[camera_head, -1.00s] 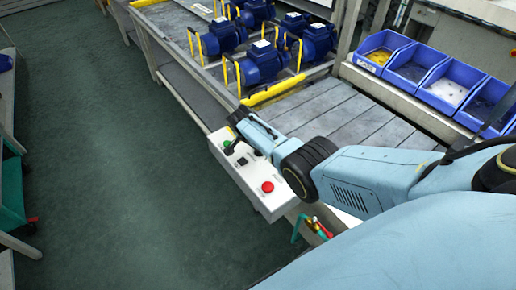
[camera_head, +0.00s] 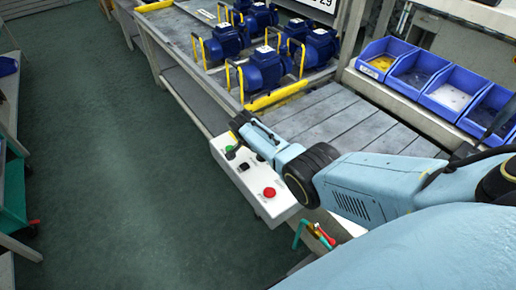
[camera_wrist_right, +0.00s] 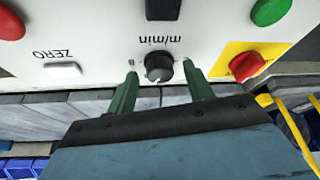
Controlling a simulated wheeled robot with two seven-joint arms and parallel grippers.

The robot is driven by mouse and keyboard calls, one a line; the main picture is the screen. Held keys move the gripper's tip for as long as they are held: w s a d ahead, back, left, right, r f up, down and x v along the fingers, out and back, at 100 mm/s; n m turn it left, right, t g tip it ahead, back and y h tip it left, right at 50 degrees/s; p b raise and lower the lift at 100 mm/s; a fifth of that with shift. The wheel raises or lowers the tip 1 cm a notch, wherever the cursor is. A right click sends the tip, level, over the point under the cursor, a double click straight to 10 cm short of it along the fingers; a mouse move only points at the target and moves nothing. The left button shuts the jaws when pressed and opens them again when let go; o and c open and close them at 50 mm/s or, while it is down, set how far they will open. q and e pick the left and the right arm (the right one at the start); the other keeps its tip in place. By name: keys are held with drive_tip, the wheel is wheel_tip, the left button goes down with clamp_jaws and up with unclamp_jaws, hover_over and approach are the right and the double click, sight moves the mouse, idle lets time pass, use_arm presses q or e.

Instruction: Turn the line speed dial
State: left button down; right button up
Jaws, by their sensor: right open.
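The line speed dial is a black round knob (camera_wrist_right: 159,67) with a pale mark, below the "m/min" print on the white control box (camera_head: 258,203). In the right wrist view, the two green fingers of my right gripper (camera_wrist_right: 160,72) are open, one on each side of the knob. A gap shows between the knob and each fingertip, and I cannot tell how deep the fingers reach. In the head view my right gripper (camera_head: 237,147) is over the far part of the box, and the knob is hard to make out. My left gripper is not in view.
The box also carries a red button (camera_head: 269,192), a green button (camera_wrist_right: 269,12), a red switch on a yellow plate (camera_wrist_right: 246,66) and a white ZERO key (camera_wrist_right: 62,70). Blue pumps (camera_head: 264,70) stand on the line behind. Blue bins (camera_head: 452,87) are at right.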

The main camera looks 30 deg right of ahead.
drive_tip(key=shift+a+r, duration=0.15)
drive_tip(key=shift+r, duration=0.25)
drive_tip(key=p+v, duration=0.4)
drive_tip(key=v, duration=0.8)
drive_tip(key=shift+s+a+r, duration=0.15)
drive_tip(key=shift+s+r, duration=0.05)
